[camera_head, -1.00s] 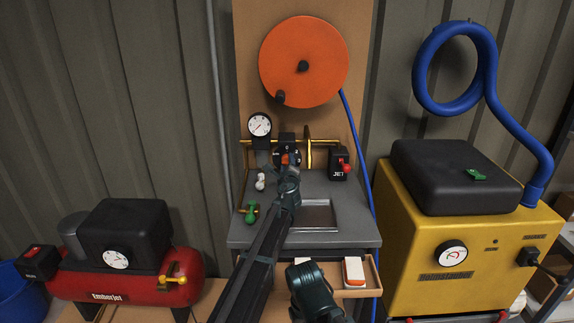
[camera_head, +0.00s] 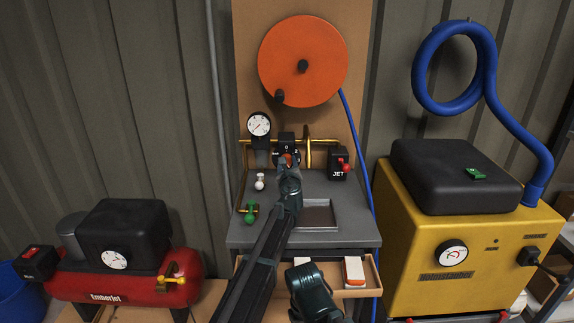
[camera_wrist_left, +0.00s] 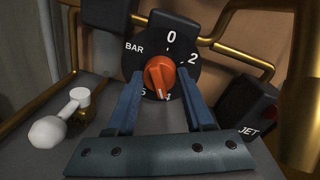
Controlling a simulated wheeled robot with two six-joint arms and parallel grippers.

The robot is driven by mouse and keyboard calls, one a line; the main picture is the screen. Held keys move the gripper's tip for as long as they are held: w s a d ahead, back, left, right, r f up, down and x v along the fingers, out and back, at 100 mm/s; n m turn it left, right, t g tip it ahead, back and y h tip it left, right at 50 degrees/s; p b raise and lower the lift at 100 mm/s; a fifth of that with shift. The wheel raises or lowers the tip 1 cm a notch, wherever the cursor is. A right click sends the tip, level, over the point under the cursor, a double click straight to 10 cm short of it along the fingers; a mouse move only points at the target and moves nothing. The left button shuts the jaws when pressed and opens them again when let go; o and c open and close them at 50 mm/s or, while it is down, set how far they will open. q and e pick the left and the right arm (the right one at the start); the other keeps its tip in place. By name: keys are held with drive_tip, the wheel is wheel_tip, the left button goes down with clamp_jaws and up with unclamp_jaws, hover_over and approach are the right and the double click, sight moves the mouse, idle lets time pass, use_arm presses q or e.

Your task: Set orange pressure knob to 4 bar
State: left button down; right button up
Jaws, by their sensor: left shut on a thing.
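The orange pressure knob (camera_wrist_left: 159,72) sits on a round black dial (camera_wrist_left: 184,86) marked BAR, 0, 2, 4 and a partly hidden number at lower left. Its white pointer line points down, close to the 4. My left gripper (camera_wrist_left: 160,80) is shut on the knob, with one blue-grey finger on each side of it. In the head view my left gripper (camera_head: 288,165) reaches the dial from below and covers much of the knob (camera_head: 287,158). A round white pressure gauge (camera_head: 259,124) stands left of the dial; its reading is too small to tell.
A black JET box with a red lever (camera_head: 339,164) is right of the dial. A white-knobbed valve (camera_head: 260,181) and a green-handled valve (camera_head: 250,212) are at left. Brass pipes (camera_head: 308,149) surround the dial. An orange reel (camera_head: 303,62) hangs above.

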use_arm(q)
drive_tip(key=shift+s, duration=0.1)
idle(0.4)
drive_tip(key=shift+c, duration=1.4)
unclamp_jaws()
drive_tip(key=shift+s, duration=0.1)
